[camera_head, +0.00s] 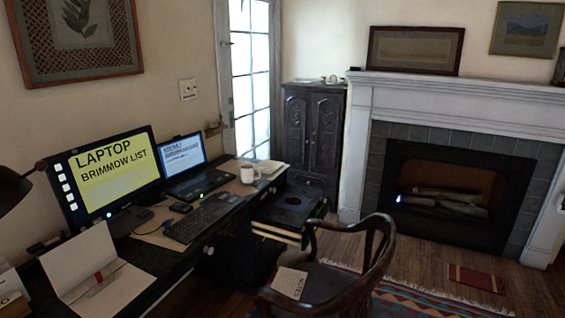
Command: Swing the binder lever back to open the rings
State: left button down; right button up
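An open white binder-like folder (80,262) lies on the dark desk (165,262) at the lower left. One cover leans up towards the monitor and the other half lies flat towards the front. A small red and grey strip (103,277) runs near its fold; it is too small to tell whether this is the ring mechanism or where a lever sits. Neither of my grippers shows in the head view, and nothing touches the folder.
A wooden chair (335,277) stands right of the desk. Some floor beside the rug (420,302) is free.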

aim_at(98, 277)
jog(key=u, duration=1.4)
